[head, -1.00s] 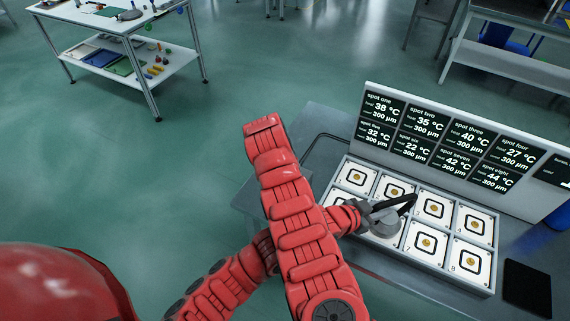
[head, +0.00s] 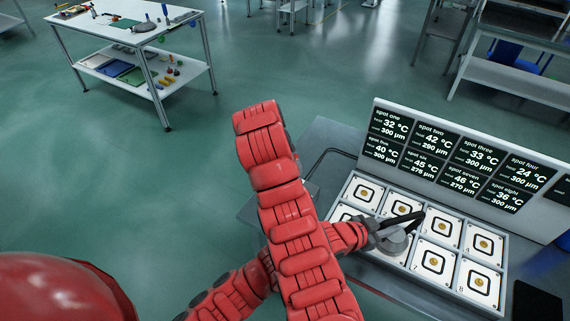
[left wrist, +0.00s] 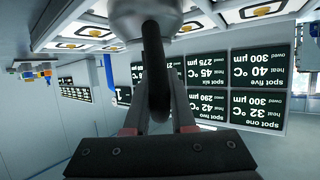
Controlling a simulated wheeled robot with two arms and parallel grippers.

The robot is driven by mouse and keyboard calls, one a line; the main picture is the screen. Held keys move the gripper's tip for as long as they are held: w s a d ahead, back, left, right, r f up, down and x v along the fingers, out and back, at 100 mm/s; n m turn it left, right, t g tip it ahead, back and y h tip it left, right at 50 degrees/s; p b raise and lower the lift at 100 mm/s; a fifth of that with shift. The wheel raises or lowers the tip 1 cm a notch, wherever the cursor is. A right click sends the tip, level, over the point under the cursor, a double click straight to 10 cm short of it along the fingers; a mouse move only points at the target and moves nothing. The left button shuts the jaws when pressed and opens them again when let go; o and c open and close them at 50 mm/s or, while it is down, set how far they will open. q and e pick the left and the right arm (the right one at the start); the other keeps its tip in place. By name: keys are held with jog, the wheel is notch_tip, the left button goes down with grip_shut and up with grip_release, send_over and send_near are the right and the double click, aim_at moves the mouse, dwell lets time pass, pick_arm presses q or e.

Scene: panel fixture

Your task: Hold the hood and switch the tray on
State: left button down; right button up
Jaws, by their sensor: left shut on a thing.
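The hood (head: 394,243) is a grey round piece with a black curved handle. My left gripper (head: 371,236) is shut on that handle, which also shows between the fingers in the left wrist view (left wrist: 155,75). The hood is over or on the front row of the tray (head: 504,272), covering the tile second from left. I cannot tell whether it touches the tile. The tray holds two rows of white tiles with black squares and yellow centres. No switch can be made out. My right gripper is not in view.
A display panel (head: 465,150) behind the tray lists temperatures and levels; spots two, six and seven read under 300 µm. A dark pad (head: 537,303) lies to the right. My red arm hides the bench's left part. A white table (head: 125,45) stands far left.

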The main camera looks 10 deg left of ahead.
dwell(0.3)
pick_arm(q)
jog(key=c, duration=0.7)
grip_release()
jog(key=p+v, duration=0.2)
jog(key=v, duration=0.4)
jog(key=p+v, duration=0.2)
jog(key=v, duration=0.4)
jog(key=p+v, duration=0.2)
jog(key=v, duration=0.3)
jog(key=shift+a+r, duration=0.35)
jog(key=shift+r, duration=0.1)
